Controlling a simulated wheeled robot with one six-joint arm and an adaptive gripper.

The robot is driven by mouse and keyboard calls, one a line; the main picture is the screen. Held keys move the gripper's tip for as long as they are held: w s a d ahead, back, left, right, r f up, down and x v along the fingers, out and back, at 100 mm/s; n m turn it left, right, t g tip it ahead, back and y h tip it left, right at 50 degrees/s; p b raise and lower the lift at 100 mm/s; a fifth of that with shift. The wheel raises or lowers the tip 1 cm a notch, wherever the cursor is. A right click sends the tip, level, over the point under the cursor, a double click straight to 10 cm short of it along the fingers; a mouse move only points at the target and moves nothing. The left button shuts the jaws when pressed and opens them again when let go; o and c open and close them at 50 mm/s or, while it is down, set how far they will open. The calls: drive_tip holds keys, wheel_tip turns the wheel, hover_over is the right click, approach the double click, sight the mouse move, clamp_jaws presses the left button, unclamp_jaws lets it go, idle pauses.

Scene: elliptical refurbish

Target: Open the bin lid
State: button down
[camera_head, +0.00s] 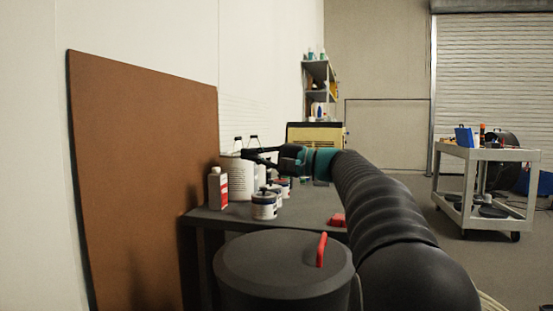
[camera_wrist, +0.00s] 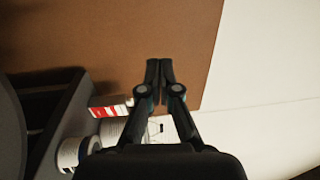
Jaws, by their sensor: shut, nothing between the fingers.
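The bin (camera_head: 280,298) stands at the bottom of the head view, a dark round drum. Its dark grey lid (camera_head: 265,262) lies flat on top, shut, with an upright red handle (camera_head: 321,250) toward its right side. My gripper (camera_head: 246,155) is beyond and above the lid, over the bench area, pointing left and clear of the handle. In the wrist view my gripper (camera_wrist: 161,66) has its fingertips together, empty, in front of the brown board. A dark rounded edge at the far left of the wrist view may be the lid; the handle is not visible there.
A dark bench (camera_head: 225,217) behind the bin holds a white-and-red bottle (camera_head: 218,188), several cans (camera_head: 264,206) and a red object (camera_head: 337,220). A brown board (camera_head: 140,180) leans on the left wall. A grey cart (camera_head: 487,155) stands at right, with open floor before it.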

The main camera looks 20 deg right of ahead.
drive_tip(key=shift+x, duration=1.35)
idle(0.6)
